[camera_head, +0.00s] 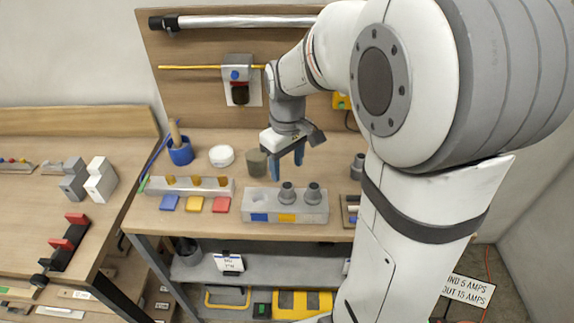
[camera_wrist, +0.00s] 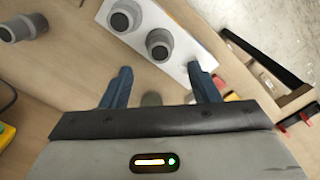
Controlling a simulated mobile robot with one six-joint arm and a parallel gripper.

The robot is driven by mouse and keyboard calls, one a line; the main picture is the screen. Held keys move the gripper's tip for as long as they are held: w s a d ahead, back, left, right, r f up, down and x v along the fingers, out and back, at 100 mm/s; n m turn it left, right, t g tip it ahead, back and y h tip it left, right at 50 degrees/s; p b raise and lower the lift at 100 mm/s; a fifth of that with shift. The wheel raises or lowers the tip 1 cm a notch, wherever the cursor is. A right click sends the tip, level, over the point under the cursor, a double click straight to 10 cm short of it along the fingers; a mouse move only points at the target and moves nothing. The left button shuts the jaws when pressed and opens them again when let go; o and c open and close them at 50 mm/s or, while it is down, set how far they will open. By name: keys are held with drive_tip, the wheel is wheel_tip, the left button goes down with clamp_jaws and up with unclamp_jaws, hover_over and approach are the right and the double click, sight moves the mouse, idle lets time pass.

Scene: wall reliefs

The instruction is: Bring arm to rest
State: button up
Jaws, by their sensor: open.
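My gripper (camera_head: 286,170) hangs over the workbench in the head view, its blue fingers pointing down behind a pale holder block (camera_head: 262,214). Its fingers are apart in the wrist view (camera_wrist: 160,84), with nothing clamped between them. Two grey knobbed cylinders stand in the holder block; they show in the head view at its middle (camera_head: 287,193) and right (camera_head: 312,193). In the wrist view the same kind of cylinders (camera_wrist: 159,45) stand beyond the fingertips. Part of another grey round thing (camera_wrist: 152,99) shows between the fingers, mostly hidden by the gripper body.
Another grey cylinder (camera_head: 357,166) stands at the bench's right. A blue cup (camera_head: 181,152), a white round lid (camera_head: 221,156) and a dark cylinder (camera_head: 256,162) stand behind a peg rail (camera_head: 160,186). A tool panel (camera_head: 190,95) rises behind. A side bench (camera_head: 30,215) is at left.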

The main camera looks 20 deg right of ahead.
idle(0.6)
drive_tip(key=shift+s+r, duration=0.25)
drive_tip(key=shift+s, duration=0.1)
drive_tip(key=s+r+m+t, duration=0.3)
drive_tip(key=s+m, duration=0.2)
drive_tip(key=s, duration=0.8)
drive_tip(key=shift+s+a, duration=0.2)
drive_tip(key=shift+s, duration=0.05)
